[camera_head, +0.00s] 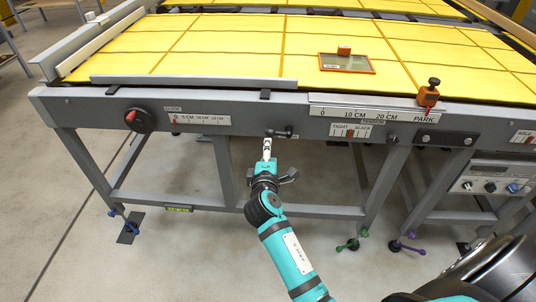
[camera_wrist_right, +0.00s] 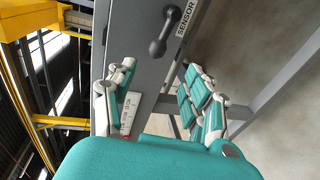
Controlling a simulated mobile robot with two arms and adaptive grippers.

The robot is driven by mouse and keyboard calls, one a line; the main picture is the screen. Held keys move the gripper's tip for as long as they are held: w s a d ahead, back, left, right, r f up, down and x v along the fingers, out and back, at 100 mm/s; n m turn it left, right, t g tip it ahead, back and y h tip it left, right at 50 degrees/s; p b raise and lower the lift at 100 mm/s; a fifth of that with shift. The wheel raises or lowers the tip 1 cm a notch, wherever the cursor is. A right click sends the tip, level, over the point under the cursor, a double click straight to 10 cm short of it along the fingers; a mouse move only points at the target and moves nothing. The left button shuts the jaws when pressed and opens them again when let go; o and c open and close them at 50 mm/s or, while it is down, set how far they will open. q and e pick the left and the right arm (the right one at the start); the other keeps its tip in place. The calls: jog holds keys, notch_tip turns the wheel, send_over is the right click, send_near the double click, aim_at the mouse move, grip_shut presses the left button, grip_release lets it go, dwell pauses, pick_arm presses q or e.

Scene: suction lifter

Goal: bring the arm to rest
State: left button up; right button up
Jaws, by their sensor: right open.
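My right arm reaches up from the bottom of the head view. Its teal and white gripper (camera_head: 266,152) is in front of the grey front rail, just below a small dark lever handle (camera_head: 280,134). In the right wrist view the fingers of this gripper (camera_wrist_right: 158,75) are spread apart with nothing between them. The dark handle (camera_wrist_right: 165,32) shows beyond the fingertips, beside a SENSOR label, with a gap between. My left gripper is in neither view.
The grey-framed table has a yellow top (camera_head: 230,40). A black knob (camera_head: 139,120) and an orange clamp (camera_head: 428,96) sit along its front rail (camera_head: 80,104). A framed plate (camera_head: 346,64) lies on top. A control panel (camera_head: 492,187) stands right.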

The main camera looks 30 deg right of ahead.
jog(key=shift+s+a, duration=0.1)
jog(key=shift+s, duration=0.1)
dwell(0.4)
jog(key=s+a+f+m+g+y, duration=0.15)
jog(key=s+f, duration=0.25)
jog(key=f, duration=0.7)
jog(key=s+a+f+g+y, duration=0.2)
jog(key=s+a+f+y, duration=0.15)
jog(key=f, duration=0.65)
jog(key=s+a+f+g+y, duration=0.15)
jog(key=s+f, duration=0.35)
jog(key=f, duration=0.6)
jog(key=s+f+m+g, duration=0.3)
jog(key=s+f+g, duration=0.1)
jog(key=s+f, duration=0.95)
jog(key=s+d+f+m+g, duration=0.1)
jog(key=s+f+m, duration=0.1)
jog(key=s, duration=1)
jog(key=s+d+f+m+g+y, duration=0.1)
jog(key=s+f, duration=0.4)
jog(key=s, duration=0.7)
jog(key=shift+d+m+g, duration=0.4)
jog(key=shift+m+g, duration=0.4)
jog(key=shift+m, duration=0.45)
